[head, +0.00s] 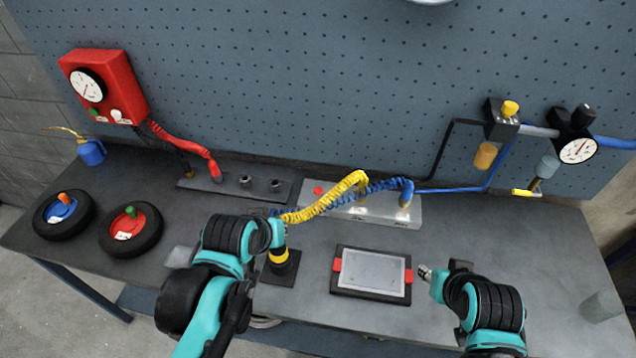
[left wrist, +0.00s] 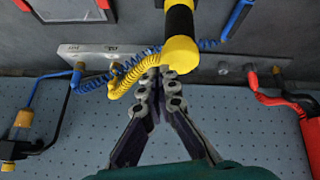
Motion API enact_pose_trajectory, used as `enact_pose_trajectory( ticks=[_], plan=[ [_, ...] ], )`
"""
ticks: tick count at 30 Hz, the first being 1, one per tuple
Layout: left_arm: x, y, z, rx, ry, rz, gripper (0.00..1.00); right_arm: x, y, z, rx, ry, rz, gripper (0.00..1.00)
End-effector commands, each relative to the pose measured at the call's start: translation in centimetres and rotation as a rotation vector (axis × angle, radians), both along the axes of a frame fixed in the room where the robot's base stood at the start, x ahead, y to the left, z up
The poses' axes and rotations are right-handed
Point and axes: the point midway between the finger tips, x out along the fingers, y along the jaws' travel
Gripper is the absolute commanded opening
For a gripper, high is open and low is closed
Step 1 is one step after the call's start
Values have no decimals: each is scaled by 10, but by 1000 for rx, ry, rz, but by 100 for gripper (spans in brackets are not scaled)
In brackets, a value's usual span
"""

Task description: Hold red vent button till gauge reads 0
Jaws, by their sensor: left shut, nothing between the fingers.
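The small red button (head: 318,190) sits on the left part of the grey manifold block (head: 345,207) at the back of the bench. The manifold also shows in the left wrist view (left wrist: 88,52), where I cannot make out the button. A white round gauge (head: 578,150) hangs at the right on the pegboard; its reading is too small to tell. My left gripper (head: 279,226) is in front and left of the button, apart from it. In the left wrist view its fingers (left wrist: 160,74) are shut and empty, beside a yellow-and-black post (left wrist: 180,52). My right gripper (head: 424,271) is beside the tablet; its jaws are unclear.
Yellow (head: 335,194) and blue (head: 378,187) coiled hoses run across the manifold front. A tablet (head: 372,272) lies at the middle front. Two black wheels (head: 64,228) lie at the left, below a red gauge box (head: 118,80). The right bench is mostly clear.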

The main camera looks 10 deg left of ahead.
Motion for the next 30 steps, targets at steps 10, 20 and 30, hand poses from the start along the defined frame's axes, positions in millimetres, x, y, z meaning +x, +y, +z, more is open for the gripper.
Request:
enact_pose_trajectory(
  ticks=[10, 20, 30],
  plan=[
    [134, -19, 5, -584, 42, 570, 0, 0, 0, -3, 0, 0, 0, 35],
    [257, -29, -42, -1150, 170, 1121, 0, 0, 0, -3, 0, 0, 0, 35],
    [281, -30, -59, -1285, 217, 1255, 0, 0, 0, -3, 0, 0, 0, 35]
  ],
)
